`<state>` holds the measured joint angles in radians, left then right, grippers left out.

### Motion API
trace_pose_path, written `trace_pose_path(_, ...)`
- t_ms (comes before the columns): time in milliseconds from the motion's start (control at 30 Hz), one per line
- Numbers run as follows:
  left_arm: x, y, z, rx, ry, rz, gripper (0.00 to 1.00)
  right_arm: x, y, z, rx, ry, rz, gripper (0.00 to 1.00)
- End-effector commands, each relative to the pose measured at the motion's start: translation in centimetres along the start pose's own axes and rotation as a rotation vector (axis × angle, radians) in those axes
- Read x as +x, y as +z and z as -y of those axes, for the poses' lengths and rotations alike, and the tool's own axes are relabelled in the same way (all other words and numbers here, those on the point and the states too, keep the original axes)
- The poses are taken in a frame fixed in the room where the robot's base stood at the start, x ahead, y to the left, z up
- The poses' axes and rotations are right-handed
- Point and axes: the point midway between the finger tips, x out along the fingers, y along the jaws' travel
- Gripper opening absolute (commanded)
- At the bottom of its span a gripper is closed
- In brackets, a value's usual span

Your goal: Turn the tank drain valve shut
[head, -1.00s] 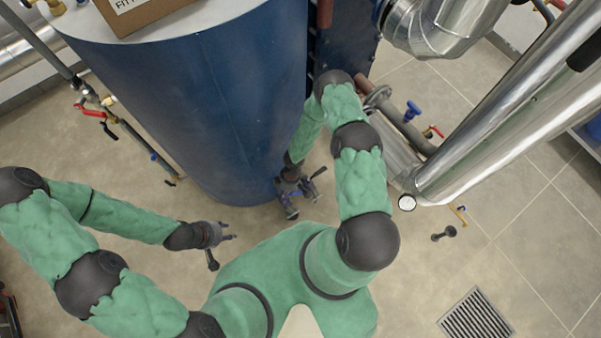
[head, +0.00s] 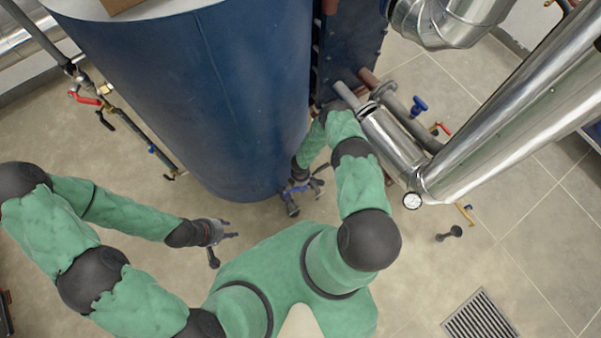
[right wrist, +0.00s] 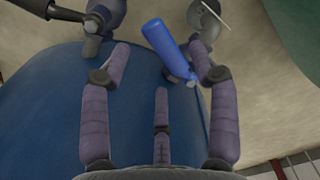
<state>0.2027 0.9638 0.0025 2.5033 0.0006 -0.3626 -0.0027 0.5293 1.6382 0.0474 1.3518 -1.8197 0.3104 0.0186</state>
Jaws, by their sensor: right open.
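The big blue tank (head: 185,95) stands at the centre left in the head view. It fills much of the right wrist view (right wrist: 55,120). A blue valve lever (right wrist: 166,48) shows in the right wrist view, tilted, beside a small silvery fitting. My right gripper (right wrist: 159,58) is open, with its fingers spread around the lever's sides; I cannot tell whether any finger touches it. In the head view the right gripper (head: 304,188) is low by the tank's bottom edge, and the valve there is hard to make out. My left gripper (head: 222,238) is open and empty, left of my body.
Another blue-handled valve (head: 418,106) sits beside the pipes. Piping with a red lever (head: 84,97) runs left of the tank. The floor around the drain grate (head: 481,317) is mostly clear.

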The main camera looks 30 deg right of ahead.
Motion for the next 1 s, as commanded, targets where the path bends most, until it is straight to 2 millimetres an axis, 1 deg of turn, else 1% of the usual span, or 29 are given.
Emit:
trace_pose_path(33, 0.8, 0.0, 0.3, 0.0, 0.0, 0.0, 0.4, 1.2, 0.0, 0.0, 0.002, 0.0, 0.0, 0.61)
trace_pose_path(100, 1.2, 0.0, 0.4, 0.0, 0.0, 0.0, 0.4, 1.9, 0.0, 0.1, 0.003, -0.002, 0.0, 0.61)
trace_pose_path(233, 1.7, -0.1, 0.6, 0.0, 0.0, 0.0, 0.4, 2.8, 0.0, 0.0, 0.002, -0.001, 0.0, 0.61)
trace_pose_path(367, 1.9, -0.1, 0.7, 0.0, 0.0, 0.0, 0.4, 3.2, 0.0, 0.1, 0.001, -0.001, 0.0, 0.61)
trace_pose_path(633, 1.8, -0.1, 0.6, 0.0, 0.0, 0.0, 0.4, 3.1, 0.0, 0.0, 0.001, 0.0, 0.0, 0.61)
trace_pose_path(667, 1.8, -0.1, 0.6, 0.0, 0.0, 0.0, 0.4, 3.1, 0.0, 0.0, 0.001, -0.001, 0.0, 0.55)
trace_pose_path(700, 1.8, -0.1, 0.6, 0.0, 0.0, 0.0, 0.4, 3.1, 0.0, 0.0, 0.001, -0.001, 0.0, 0.44)
trace_pose_path(767, 1.8, -0.1, 0.6, 0.0, 0.0, 0.0, 0.4, 3.1, 0.0, 0.0, 0.001, 0.0, 0.0, 0.27)
trace_pose_path(800, 1.8, -0.1, 0.6, 0.0, 0.0, 0.0, 0.4, 3.1, 0.0, 0.0, 0.001, -0.001, 0.0, 0.16)
trace_pose_path(867, 1.8, -0.1, 0.7, 0.0, 0.0, 0.0, 0.4, 3.1, 0.0, 0.0, 0.001, -0.001, 0.0, 0.0)
trace_pose_path(1000, 1.8, -0.1, 0.6, 0.0, 0.0, 0.0, 0.4, 3.1, 0.0, 0.1, 0.001, -0.001, 0.0, 0.0)
